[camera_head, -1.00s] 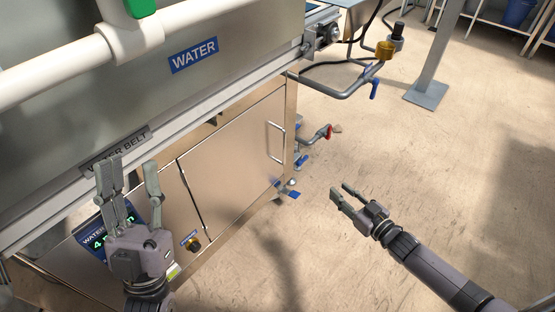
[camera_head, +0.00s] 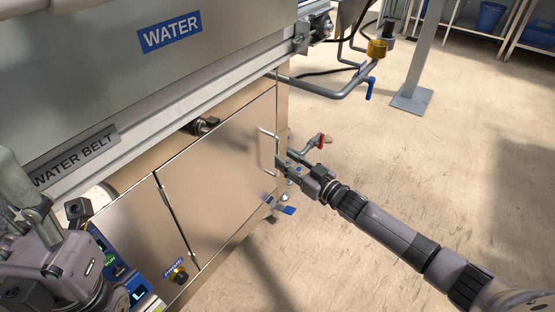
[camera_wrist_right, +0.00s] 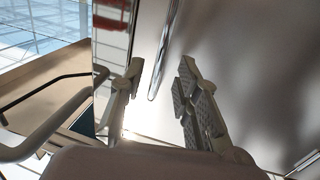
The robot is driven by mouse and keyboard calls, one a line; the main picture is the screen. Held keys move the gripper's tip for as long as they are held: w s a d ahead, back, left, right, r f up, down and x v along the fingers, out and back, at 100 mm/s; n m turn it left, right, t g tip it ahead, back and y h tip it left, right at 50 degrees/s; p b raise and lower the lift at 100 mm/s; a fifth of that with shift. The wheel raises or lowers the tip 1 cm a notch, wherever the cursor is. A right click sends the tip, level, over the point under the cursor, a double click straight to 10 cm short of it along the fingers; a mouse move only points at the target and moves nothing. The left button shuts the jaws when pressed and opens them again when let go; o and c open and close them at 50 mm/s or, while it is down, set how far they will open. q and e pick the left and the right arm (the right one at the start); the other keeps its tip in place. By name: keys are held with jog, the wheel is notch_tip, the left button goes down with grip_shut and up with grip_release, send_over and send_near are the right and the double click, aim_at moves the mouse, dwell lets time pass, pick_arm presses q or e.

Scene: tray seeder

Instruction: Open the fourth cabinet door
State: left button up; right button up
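The cabinet door (camera_head: 215,185) is a shut flat metal panel below the machine's belt rail. Its bar handle (camera_head: 276,148) stands near the door's right edge. My right gripper (camera_head: 284,160) is at the handle's right side in the head view. In the right wrist view, the right gripper's fingers (camera_wrist_right: 160,72) are spread, with the handle (camera_wrist_right: 163,50) ahead between their tips; I see no grip on it. My left gripper (camera_head: 15,185) is at the left edge, partly cut off, near the "WATER BELT" label; its finger opening is unclear.
A valve with a red handle (camera_head: 320,142) and a pipe with a blue lever (camera_head: 370,90) stick out near my right arm. A yellow-and-black knob (camera_head: 179,275) sits left of the door. The floor (camera_head: 420,170) to the right is clear.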

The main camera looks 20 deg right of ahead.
jog(key=shift+b+x, duration=0.65)
jog(key=shift+x, duration=1.65)
grip_shut()
